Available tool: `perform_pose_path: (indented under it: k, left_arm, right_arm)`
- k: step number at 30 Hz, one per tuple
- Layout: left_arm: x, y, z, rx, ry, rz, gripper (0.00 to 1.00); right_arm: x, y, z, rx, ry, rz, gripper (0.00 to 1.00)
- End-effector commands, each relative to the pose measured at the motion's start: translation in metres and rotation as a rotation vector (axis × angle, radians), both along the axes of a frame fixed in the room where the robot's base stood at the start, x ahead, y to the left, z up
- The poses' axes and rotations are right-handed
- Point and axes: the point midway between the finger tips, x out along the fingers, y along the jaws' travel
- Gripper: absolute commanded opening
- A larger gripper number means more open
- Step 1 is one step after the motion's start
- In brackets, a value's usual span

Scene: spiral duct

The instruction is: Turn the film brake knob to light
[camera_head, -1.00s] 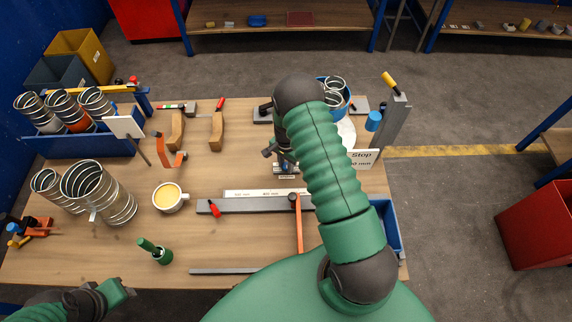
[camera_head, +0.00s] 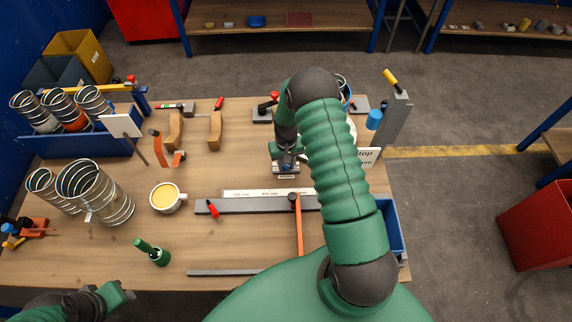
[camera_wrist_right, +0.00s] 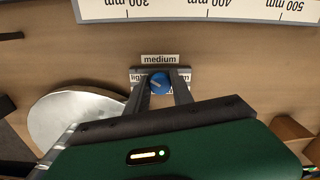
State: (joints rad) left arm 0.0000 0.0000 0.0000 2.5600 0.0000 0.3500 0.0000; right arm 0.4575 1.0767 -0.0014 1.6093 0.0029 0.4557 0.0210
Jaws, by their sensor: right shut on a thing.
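The film brake knob (camera_wrist_right: 159,82) is a small blue round knob with a pale pointer line on a dark plate, seen in the right wrist view. Its label "medium" (camera_wrist_right: 160,59) is above it in that view. The label "light" (camera_wrist_right: 138,78) is to the left, partly covered by a finger, and the label to the right is mostly hidden. My right gripper (camera_wrist_right: 160,88) is shut on the knob, one finger on each side. In the head view my right gripper (camera_head: 286,155) points down at the plate (camera_head: 286,169). My left gripper (camera_head: 122,291) is at the lower left, away from the knob.
A grey rail (camera_head: 250,206) with a millimetre scale lies close to the knob plate. A pale round disc (camera_wrist_right: 80,125) is beside it. A yellow-filled cup (camera_head: 167,197), a green-handled tool (camera_head: 152,252) and metal spiral ducts (camera_head: 95,190) stand left on the bench.

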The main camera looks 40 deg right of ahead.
Motion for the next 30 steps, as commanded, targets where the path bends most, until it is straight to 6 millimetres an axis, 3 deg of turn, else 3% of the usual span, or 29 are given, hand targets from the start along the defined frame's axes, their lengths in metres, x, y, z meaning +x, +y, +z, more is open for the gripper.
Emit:
perform_pose_path:
  k: [15, 30]
  left_arm:
    - [0.0000, 0.0000, -0.0028, 0.000, 0.000, 0.000, 0.36]
    - [0.0000, 0.0000, -0.0028, 0.000, 0.000, 0.000, 0.36]
  right_arm:
    - [0.0010, -0.0011, -0.0001, -0.002, -0.003, 0.430, 0.00]
    - [0.0014, -0.0011, 0.0001, -0.002, -0.003, 0.582, 0.00]
